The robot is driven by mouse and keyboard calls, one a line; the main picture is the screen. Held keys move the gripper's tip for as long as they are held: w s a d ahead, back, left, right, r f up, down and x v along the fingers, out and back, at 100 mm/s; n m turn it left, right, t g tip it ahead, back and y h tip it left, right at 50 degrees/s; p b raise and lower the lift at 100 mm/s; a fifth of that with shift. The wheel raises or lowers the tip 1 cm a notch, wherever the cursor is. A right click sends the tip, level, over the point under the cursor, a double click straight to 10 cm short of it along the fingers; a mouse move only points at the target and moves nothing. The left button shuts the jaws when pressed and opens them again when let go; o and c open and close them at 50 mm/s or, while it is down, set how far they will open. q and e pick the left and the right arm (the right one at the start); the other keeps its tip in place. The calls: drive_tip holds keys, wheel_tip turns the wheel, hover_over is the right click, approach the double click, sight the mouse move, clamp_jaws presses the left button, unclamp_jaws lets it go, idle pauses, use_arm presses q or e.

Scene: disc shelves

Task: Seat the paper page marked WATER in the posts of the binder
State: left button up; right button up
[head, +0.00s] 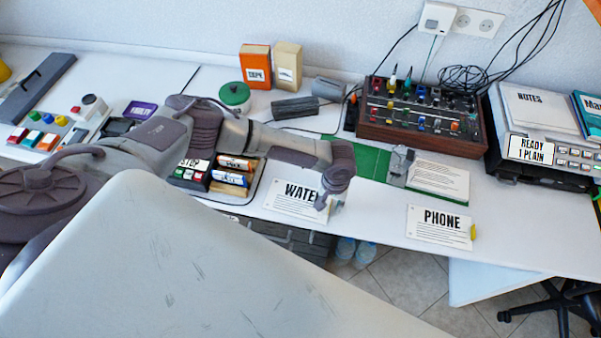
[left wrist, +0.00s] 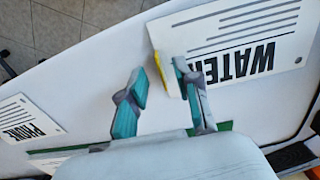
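The WATER page (head: 290,199) lies flat near the table's front edge, partly hidden by my left arm. In the left wrist view the WATER page (left wrist: 240,40) shows a yellow tab on its near edge. My left gripper (head: 324,203) is over the page's right end. Its fingers (left wrist: 158,78) are apart, with the yellow tab showing between them; contact is unclear. The binder (head: 372,163) is a green board with a grey metal post piece (head: 398,163), right of the gripper. A printed sheet (head: 440,179) lies at its right side. My right gripper is not in view.
The PHONE page (head: 438,227), with a yellow tab, lies at the front edge to the right. A wooden box of knobs (head: 420,117) stands behind the binder. A tray of labelled cartridges (head: 232,177) is left of the WATER page. The table right of the PHONE page is clear.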

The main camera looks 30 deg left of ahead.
use_arm(q)
drive_tip(key=shift+f, duration=0.6)
clamp_jaws()
drive_tip(key=shift+r, duration=0.1)
